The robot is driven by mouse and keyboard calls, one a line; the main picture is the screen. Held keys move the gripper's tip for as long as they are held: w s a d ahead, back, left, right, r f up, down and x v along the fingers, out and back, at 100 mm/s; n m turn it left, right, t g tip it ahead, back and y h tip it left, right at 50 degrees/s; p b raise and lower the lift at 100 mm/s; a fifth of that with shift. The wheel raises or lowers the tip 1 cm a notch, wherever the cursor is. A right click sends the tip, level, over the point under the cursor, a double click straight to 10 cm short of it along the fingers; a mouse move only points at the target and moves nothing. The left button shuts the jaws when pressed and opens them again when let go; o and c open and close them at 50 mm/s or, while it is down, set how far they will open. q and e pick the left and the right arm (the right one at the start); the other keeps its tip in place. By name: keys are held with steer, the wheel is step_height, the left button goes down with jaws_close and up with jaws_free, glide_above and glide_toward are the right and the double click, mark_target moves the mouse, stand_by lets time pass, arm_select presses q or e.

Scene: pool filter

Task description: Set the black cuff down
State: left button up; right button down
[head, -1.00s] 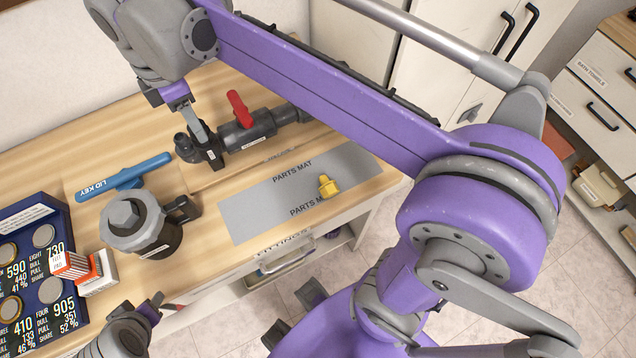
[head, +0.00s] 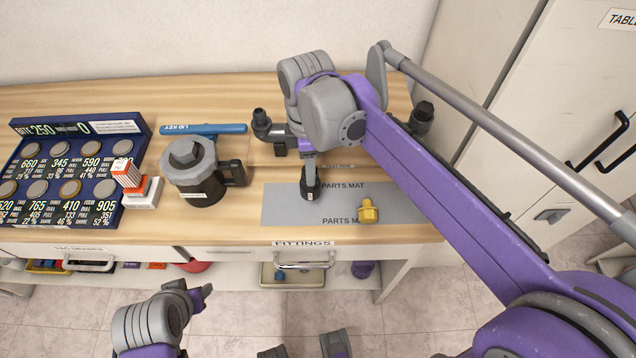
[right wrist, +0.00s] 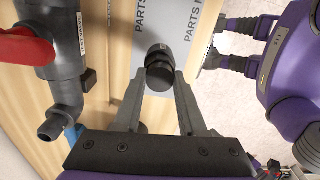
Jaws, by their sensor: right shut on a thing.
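The black cuff (head: 311,190) is between the fingers of my right gripper (head: 310,178), over the left part of the grey parts mat (head: 280,209). The right wrist view also shows the cuff (right wrist: 160,68) gripped between both fingertips (right wrist: 158,82), with the mat (right wrist: 150,22) behind it. I cannot tell whether the cuff touches the mat. A yellow fitting (head: 368,211) stands on the mat to the right of the cuff. My left gripper (head: 196,294) is low in front of the bench, away from the cuff; its jaw opening is unclear.
The dark pipe, with its elbow (head: 263,126) and red valve handle (right wrist: 22,50), lies behind the mat, partly hidden by my right arm. A grey-topped filter housing (head: 190,165), a blue lid key (head: 203,129) and a coin board (head: 75,165) are to the left.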

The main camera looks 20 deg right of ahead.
steer(key=shift+s+f, duration=0.1)
steer(key=shift+f, duration=2.05)
steer(key=shift+f, duration=0.2)
steer(key=shift+c, duration=2.4)
jaws_free()
steer(key=shift+r, duration=0.15)
steer(key=shift+r, duration=0.3)
step_height(320, 180, up, 12)
steer(key=shift+f+p, duration=0.25)
steer(key=shift+p, duration=0.15)
steer(key=s+d+f+m+t, duration=0.2)
steer(key=s+d+f+m, duration=0.1)
steer(key=s+f+m, duration=0.4)
steer(key=s+d+f+m+t, duration=0.3)
steer(key=s+f+m, duration=0.5)
steer(key=f, duration=0.3)
steer(key=shift+d+m, duration=0.35)
steer(key=shift+m, duration=0.05)
